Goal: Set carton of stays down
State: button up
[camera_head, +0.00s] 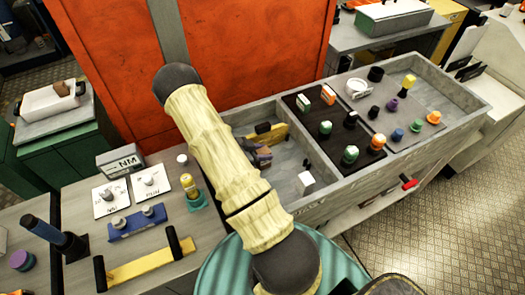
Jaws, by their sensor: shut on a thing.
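My arm (215,150) crosses the middle of the view, with pale yellow links and dark joints. My gripper cannot be made out, and the arm covers part of the bench and tray behind it. I cannot tell what the gripper holds. A purple-brown thing (259,153) shows beside the arm in the same compartment, partly hidden.
The tray's other compartments hold several small bottles and knobs. A grey box marked NM (120,160), white cards, a blue rack (137,222) and a yellow bar (147,262) lie on the left bench. An orange panel (260,55) stands behind. Tiled floor at right is clear.

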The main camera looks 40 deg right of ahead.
jog(key=shift+f, duration=0.15)
jog(key=o, duration=1.1)
jog(key=shift+c, duration=0.2)
